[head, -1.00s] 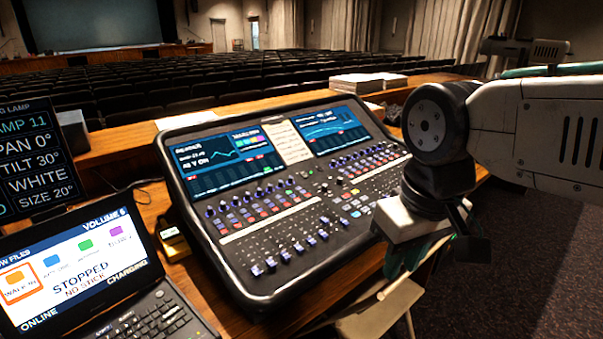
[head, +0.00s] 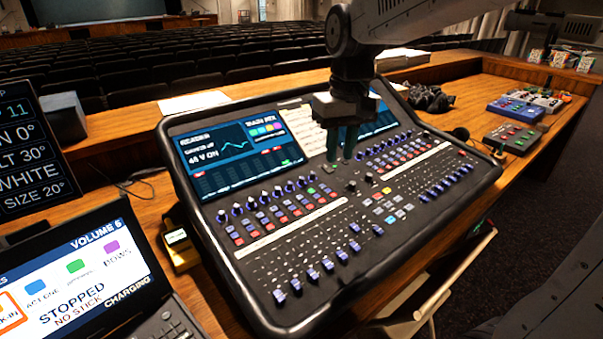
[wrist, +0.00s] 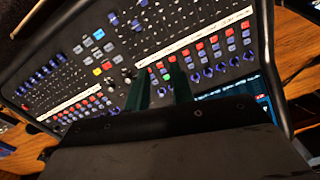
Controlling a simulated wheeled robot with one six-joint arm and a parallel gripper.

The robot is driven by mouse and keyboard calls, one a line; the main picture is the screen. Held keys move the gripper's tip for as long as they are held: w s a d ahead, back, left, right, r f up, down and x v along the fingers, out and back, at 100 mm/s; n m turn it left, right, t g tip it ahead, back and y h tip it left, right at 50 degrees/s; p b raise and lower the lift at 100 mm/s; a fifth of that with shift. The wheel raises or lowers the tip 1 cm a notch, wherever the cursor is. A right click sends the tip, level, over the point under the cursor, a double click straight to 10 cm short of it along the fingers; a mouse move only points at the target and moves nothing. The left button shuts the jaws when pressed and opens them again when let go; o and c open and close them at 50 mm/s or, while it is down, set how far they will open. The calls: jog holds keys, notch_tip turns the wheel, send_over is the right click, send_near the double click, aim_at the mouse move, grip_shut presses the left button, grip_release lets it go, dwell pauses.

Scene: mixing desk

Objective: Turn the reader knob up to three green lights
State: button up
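The mixing desk (head: 262,262) stands on the wooden table, its left screen (head: 236,152) reading READER and 48 V ON. A row of blue knobs (head: 250,203) runs below that screen; I cannot tell which one is the reader knob. The knobs (wrist: 208,71) also show in the wrist view, right of my fingers. One small green light (head: 311,190) shows near the right end of the row. My gripper (head: 341,156) is above the desk's upper middle, right of the knob row. Its two dark green fingers (wrist: 160,75) are apart with nothing between them.
A laptop (head: 75,285) and a dark text display (head: 32,145) stand at the left. A small yellow device (head: 180,245) sits beside the desk. Headphones (head: 430,98) and pedal-like boxes (head: 515,135) lie on the right of the table. Sliders cover the desk's lower part.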

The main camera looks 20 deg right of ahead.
send_near(302, 178)
jog(key=shift+w+d+f+n+g, duration=0.15)
jog(key=shift+d+f+n+g, duration=0.05)
jog(key=shift+f+n+g, duration=0.1)
jog(key=shift+w+f, duration=0.15)
jog(key=shift+f, duration=0.15)
jog(key=f, duration=0.7)
jog(key=shift+a+f, duration=0.15)
jog(key=shift+a, duration=0.1)
grip_shut()
